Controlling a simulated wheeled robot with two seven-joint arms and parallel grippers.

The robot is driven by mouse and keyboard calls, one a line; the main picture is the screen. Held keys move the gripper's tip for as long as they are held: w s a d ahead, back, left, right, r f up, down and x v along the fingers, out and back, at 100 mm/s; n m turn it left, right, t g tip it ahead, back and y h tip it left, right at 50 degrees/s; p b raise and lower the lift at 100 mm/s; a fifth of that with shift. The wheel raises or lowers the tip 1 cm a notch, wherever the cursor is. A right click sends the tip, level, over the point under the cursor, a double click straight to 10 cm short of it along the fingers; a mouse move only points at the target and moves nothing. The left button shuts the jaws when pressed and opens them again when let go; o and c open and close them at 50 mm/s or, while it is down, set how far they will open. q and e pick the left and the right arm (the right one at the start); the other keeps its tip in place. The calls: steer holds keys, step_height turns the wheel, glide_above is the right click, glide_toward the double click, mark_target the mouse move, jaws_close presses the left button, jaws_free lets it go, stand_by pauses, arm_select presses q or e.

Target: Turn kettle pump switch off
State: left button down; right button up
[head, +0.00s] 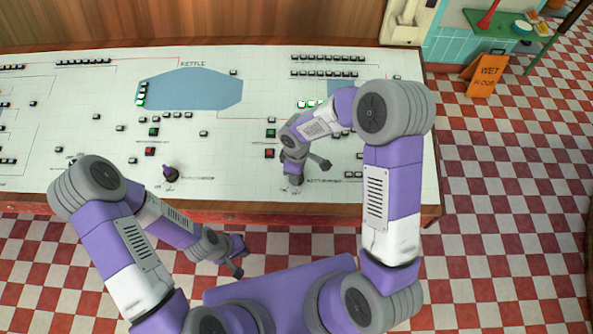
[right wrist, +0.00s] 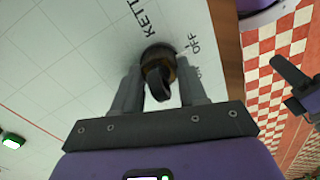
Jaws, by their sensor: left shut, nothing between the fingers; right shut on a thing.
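The kettle pump switch (right wrist: 157,55) is a dark round knob with a brassy rim on the white panel. It sits between the fingers of my right gripper (right wrist: 160,88) in the right wrist view, and the gripper is shut on it. A partly hidden "KETT" label and the word "OFF" are printed beside it. I cannot tell which mark the knob points to. In the head view my right gripper (head: 292,184) is at the panel's front edge and hides the knob. My left gripper (head: 238,262) is shut and empty, below the panel's front edge.
The white control panel (head: 60,120) carries a blue kettle drawing (head: 195,90), several small buttons and another dark knob (head: 170,174) at front left. An orange wet-floor sign (head: 485,76) stands on the checkered floor at right.

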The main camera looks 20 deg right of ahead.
stand_by(0.4)
steer(key=o, duration=1.1)
steer(key=shift+c, duration=0.2)
step_height(320, 180, up, 8)
steer(key=shift+f+p, duration=0.15)
steer(key=shift+p, duration=0.5)
